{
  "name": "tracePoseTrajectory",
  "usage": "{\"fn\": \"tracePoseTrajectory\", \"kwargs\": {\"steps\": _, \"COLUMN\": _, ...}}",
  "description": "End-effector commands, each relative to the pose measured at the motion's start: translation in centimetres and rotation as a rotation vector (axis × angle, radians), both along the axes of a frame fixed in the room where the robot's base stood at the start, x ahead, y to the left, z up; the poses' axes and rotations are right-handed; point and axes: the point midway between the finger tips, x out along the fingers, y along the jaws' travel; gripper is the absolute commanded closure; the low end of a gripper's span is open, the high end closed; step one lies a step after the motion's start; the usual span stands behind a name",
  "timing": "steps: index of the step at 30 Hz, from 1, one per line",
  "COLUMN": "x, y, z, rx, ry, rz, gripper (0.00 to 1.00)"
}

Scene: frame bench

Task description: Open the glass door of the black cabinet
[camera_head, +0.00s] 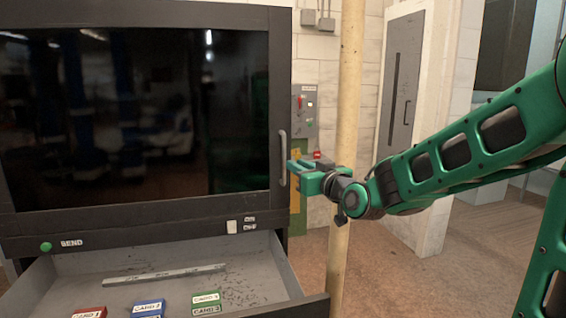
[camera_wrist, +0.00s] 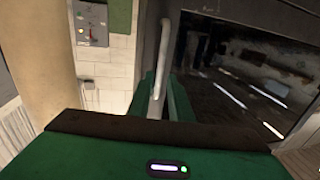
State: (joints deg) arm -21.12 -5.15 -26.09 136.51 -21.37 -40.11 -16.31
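The black cabinet (camera_head: 140,222) stands at the left, and its dark glass door (camera_head: 140,110) looks closed. A grey vertical bar handle (camera_head: 283,158) sits at the door's right edge. My green gripper (camera_head: 292,171) is at the lower half of this handle, coming from the right. In the wrist view the handle (camera_wrist: 163,50) runs down between the two green fingers of my gripper (camera_wrist: 163,88). The fingers stand apart and look open around the handle. Whether either finger touches it is hard to tell.
An open drawer (camera_head: 235,290) sticks out below the door, holding several labelled blocks and a flat strip. A yellowish pole (camera_head: 348,90) stands close behind my wrist. A grey control box (camera_head: 305,110) hangs on the wall. Floor is clear at the right.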

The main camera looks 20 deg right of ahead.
Motion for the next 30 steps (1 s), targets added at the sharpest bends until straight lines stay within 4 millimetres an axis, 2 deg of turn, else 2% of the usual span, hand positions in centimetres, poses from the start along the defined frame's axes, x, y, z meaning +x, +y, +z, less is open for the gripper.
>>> {"fn": "tracePoseTrajectory", "kwargs": {"steps": 9, "x": 5.3, "y": 1.1, "z": -0.1, "rx": -0.003, "ry": 0.003, "rz": 0.001, "gripper": 0.81}}
{"fn": "tracePoseTrajectory", "kwargs": {"steps": 15, "x": 7.7, "y": 1.6, "z": -0.1, "rx": -0.001, "ry": 0.002, "rz": 0.001, "gripper": 0.81}}
{"fn": "tracePoseTrajectory", "kwargs": {"steps": 21, "x": 8.6, "y": 1.8, "z": -0.1, "rx": -0.001, "ry": 0.003, "rz": 0.001, "gripper": 0.81}}
{"fn": "tracePoseTrajectory", "kwargs": {"steps": 29, "x": 8.7, "y": 1.8, "z": -0.1, "rx": 0.000, "ry": 0.002, "rz": 0.000, "gripper": 0.81}}
{"fn": "tracePoseTrajectory", "kwargs": {"steps": 30, "x": 8.7, "y": 1.8, "z": -0.1, "rx": 0.000, "ry": 0.002, "rz": 0.000, "gripper": 0.89}}
